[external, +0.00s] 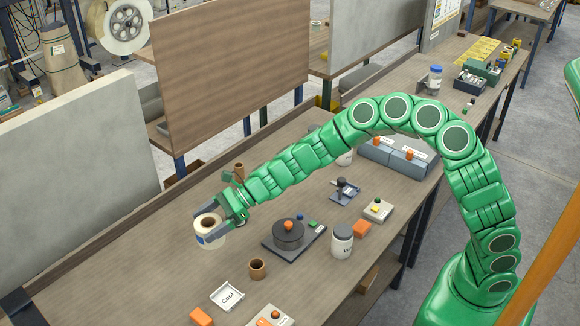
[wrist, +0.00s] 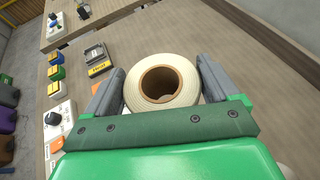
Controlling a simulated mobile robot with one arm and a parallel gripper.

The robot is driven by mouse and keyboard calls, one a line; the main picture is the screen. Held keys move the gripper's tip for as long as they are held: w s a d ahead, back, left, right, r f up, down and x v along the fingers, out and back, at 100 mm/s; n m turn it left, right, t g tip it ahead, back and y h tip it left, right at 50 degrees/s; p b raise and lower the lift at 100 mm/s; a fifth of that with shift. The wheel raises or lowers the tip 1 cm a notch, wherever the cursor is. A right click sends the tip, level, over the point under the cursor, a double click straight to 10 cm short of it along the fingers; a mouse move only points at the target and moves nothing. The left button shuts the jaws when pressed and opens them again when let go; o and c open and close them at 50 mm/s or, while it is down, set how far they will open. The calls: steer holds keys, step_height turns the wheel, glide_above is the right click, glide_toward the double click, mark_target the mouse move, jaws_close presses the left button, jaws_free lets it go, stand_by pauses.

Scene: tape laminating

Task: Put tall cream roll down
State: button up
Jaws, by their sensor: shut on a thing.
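The tall cream roll (external: 207,232) is upright between the fingers of my gripper (external: 210,220), over the left part of the wooden table. Its brown core faces up, and a blue patch shows on its side. In the wrist view the roll (wrist: 136,88) sits between both grey fingers of my gripper (wrist: 160,85), which are shut on it. The underside of the roll is hard to see, so I cannot tell whether it touches the table.
A brown core (external: 258,269) and a white "Cool" card (external: 227,296) are in front of the roll. A dark round device (external: 288,234) and a white jar (external: 341,241) stand to the right. Another small brown core (external: 240,171) is behind. The table (external: 120,270) is clear to the left.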

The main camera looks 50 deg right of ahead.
steer(key=shift+w+a+f, duration=0.8)
steer(key=shift+w+f, duration=0.6)
steer(key=shift+f, duration=0.45)
steer(key=shift+w+a+f, duration=0.8)
steer(key=shift+w+f, duration=0.55)
steer(key=shift+f, duration=0.45)
steer(key=shift+w+a+f, duration=0.8)
steer(key=shift+w+f, duration=0.6)
steer(key=shift+f, duration=0.45)
steer(key=shift+f, duration=0.15)
steer(key=o, duration=1)
steer(key=shift+d+r, duration=0.15)
steer(key=shift+r, duration=0.05)
steer(key=shift+v, duration=5.9)
